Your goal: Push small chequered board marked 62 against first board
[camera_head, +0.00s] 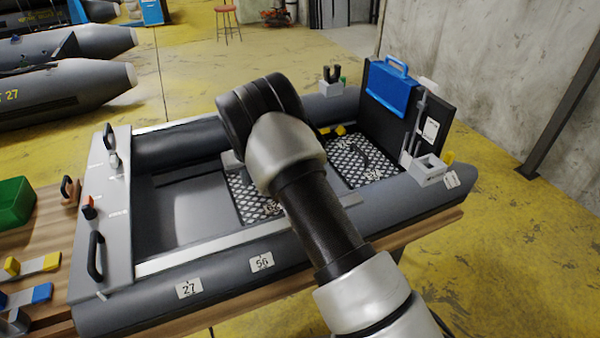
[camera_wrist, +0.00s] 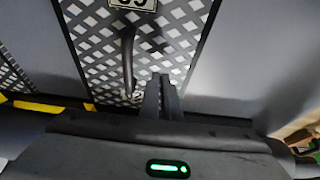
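Two black-and-white chequered boards lie on the boat floor in the head view. The left chequered board (camera_head: 243,196), partly hidden by my arm, has a tag (camera_head: 272,208) that may read 62. The right chequered board (camera_head: 365,162) lies apart from it, nearer the upright black panel. In the wrist view a chequered board (camera_wrist: 97,48) with a dark curved handle (camera_wrist: 128,65) fills the middle; its tag (camera_wrist: 133,4) is cut off and upside down. My gripper (camera_wrist: 162,82) has its fingers together, empty, over this board beside the handle; contact cannot be told.
The grey boat tubes (camera_head: 235,262) surround the floor. A black panel (camera_head: 405,110) with a blue case (camera_head: 390,86) stands at the right end. Another chequered board edge (camera_wrist: 12,80) and a yellow strip (camera_wrist: 35,106) show at left in the wrist view.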

